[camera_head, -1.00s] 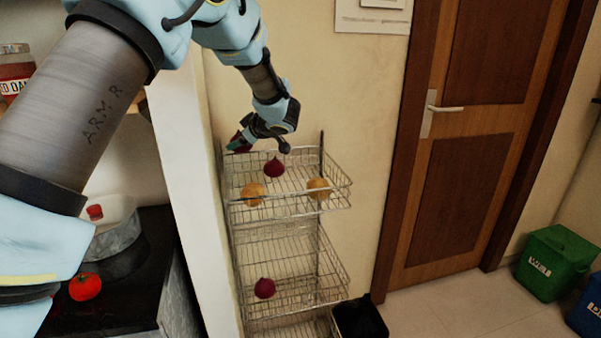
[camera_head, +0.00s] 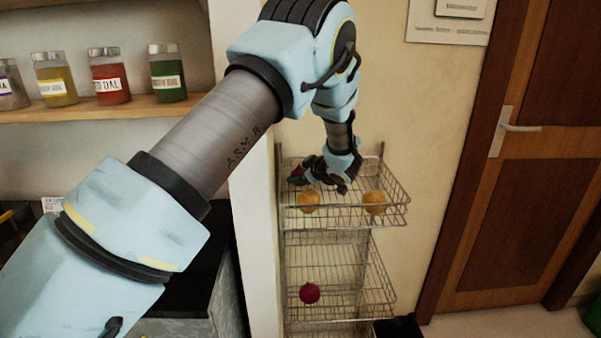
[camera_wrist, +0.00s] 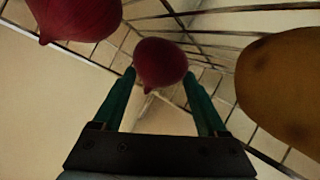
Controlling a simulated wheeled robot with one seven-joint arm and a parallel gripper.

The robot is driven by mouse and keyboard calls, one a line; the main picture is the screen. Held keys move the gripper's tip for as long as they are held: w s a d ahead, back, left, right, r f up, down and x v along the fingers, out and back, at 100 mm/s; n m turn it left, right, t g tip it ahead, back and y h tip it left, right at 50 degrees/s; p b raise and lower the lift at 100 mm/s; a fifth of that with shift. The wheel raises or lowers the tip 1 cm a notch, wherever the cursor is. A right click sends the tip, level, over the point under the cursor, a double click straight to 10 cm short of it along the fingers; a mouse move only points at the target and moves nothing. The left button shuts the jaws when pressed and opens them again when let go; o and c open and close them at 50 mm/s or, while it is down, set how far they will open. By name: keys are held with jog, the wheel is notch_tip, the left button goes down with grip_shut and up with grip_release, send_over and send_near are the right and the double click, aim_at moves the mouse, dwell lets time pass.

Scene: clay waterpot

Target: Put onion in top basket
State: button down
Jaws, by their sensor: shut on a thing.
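In the wrist view an onion (camera_wrist: 160,65), dark red, sits between the two green fingers of my gripper (camera_wrist: 158,85), which is shut on it. In the head view a small part of this red onion (camera_head: 296,175) shows at my gripper (camera_head: 301,170), at the left back of the top basket (camera_head: 380,221). Wire mesh shows close around it in the wrist view; whether it touches the basket floor I cannot tell. A second onion (camera_wrist: 75,16) is at the upper left of the wrist view. My gripper hides much of the basket's middle in the head view.
Two potatoes, a left one (camera_head: 308,202) and a right one (camera_head: 374,202), lie in the top basket; one potato (camera_wrist: 285,90) is close at the wrist view's right. Another onion (camera_head: 310,293) lies in the lower basket (camera_head: 375,298). A wall stands behind the rack.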

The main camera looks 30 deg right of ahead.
jog(key=shift+f, duration=0.1)
jog(key=shift+c, duration=0.9)
grip_release()
jog(key=shift+s, duration=0.15)
jog(key=b+v, duration=0.2)
jog(key=v, duration=0.9)
jog(key=shift+s+r+b, duration=0.3)
jog(key=shift+b, duration=0.05)
